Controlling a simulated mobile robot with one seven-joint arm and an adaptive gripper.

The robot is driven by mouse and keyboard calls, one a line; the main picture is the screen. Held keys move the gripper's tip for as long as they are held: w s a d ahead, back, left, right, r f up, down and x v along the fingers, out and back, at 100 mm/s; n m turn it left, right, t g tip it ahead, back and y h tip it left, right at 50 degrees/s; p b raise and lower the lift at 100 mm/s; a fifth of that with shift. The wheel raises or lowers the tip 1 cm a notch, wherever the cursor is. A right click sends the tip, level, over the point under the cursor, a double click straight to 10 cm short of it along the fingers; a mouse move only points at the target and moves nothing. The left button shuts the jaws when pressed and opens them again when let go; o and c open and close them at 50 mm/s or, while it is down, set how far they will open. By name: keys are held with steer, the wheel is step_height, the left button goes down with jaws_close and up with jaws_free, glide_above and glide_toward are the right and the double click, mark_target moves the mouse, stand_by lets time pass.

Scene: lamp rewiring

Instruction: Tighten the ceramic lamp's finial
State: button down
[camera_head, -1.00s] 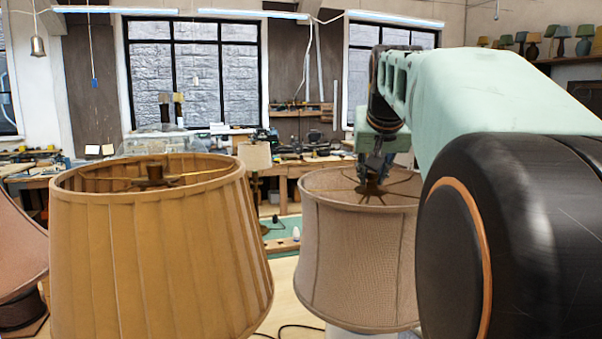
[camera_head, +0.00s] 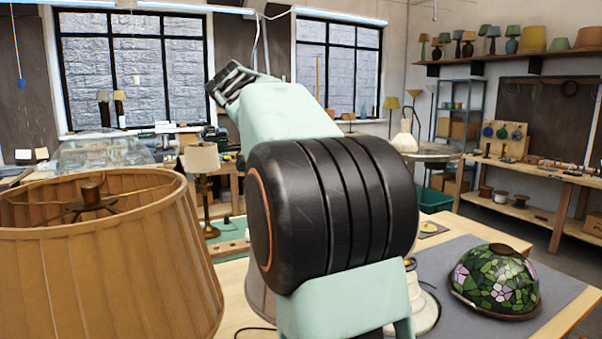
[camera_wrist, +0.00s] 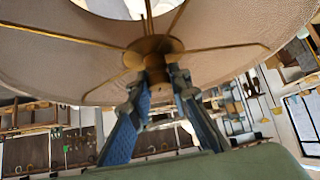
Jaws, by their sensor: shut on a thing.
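In the wrist view, a brass finial (camera_wrist: 154,66) stands at the hub where the thin brass spokes of a fabric lampshade (camera_wrist: 226,28) meet. My gripper (camera_wrist: 156,82) has its two blue-padded fingers on either side of the finial and is shut on it. In the head view, my arm hides the gripper, the finial and most of this lamp. Only a sliver of the beige shade (camera_head: 262,303) shows at the left of my arm.
A large pleated tan shade (camera_head: 110,270) stands close at the left. A stained-glass shade (camera_head: 496,280) lies on a grey mat (camera_head: 450,262) at the right. A white base (camera_head: 424,305) stands behind my arm. A small lamp (camera_head: 203,160) stands farther back.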

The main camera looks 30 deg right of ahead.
steer(key=m+g, duration=0.2)
steer(key=shift+w+m+p, duration=0.1)
steer(key=shift+m+p, duration=0.3)
steer(key=shift+f+m+g, duration=0.1)
steer(key=shift+m+g, duration=1)
steer(key=shift+m, duration=0.1)
steer(key=shift+m+g, duration=0.4)
steer(key=shift+m, duration=0.1)
steer(key=c, duration=1.8)
jaws_free()
steer(key=shift+o, duration=0.2)
steer(key=shift+n+t, duration=0.4)
